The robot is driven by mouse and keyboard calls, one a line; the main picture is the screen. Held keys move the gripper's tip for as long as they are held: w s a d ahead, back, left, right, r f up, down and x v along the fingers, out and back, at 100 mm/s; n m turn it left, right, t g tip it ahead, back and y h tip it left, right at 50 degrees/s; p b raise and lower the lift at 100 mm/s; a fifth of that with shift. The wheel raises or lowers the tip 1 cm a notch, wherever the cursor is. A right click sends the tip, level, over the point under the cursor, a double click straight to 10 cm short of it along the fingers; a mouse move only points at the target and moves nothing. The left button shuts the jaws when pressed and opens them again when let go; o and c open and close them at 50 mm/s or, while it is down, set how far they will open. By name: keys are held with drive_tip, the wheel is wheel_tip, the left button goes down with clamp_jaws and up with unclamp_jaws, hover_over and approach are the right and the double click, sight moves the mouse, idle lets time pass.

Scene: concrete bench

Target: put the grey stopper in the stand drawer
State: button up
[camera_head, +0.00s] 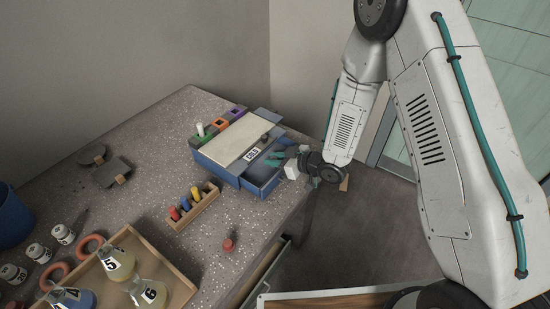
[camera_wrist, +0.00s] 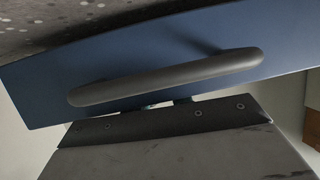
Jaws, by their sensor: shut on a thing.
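The blue stand (camera_head: 220,172) with a pale top sits at the right end of the bench. Its drawer (camera_head: 262,182) sticks out toward my arm, partly open. In the wrist view, the blue drawer front (camera_wrist: 40,90) carries a dark grey bar handle (camera_wrist: 165,77). In the head view, my gripper (camera_head: 297,163) is at the drawer's front. A small dark grey piece (camera_head: 264,138) on the stand's top looks like the grey stopper.
A rack of coloured pieces (camera_head: 194,207) stands before the stand, and a red stopper (camera_head: 229,244) lies near the bench edge. A wooden tray with flasks (camera_head: 180,277), white jars (camera_head: 63,234) and a blue bin (camera_head: 12,216) are left. The bench's middle is fairly clear.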

drive_tip(key=shift+s+f, duration=0.1)
drive_tip(key=shift+f, duration=0.2)
drive_tip(key=o, duration=0.9)
drive_tip(key=shift+f, duration=0.1)
drive_tip(key=shift+s, duration=0.1)
drive_tip(key=shift+r, duration=0.45)
drive_tip(key=v, duration=1.2)
drive_tip(key=shift+w+r, duration=0.2)
drive_tip(key=shift+r, duration=0.1)
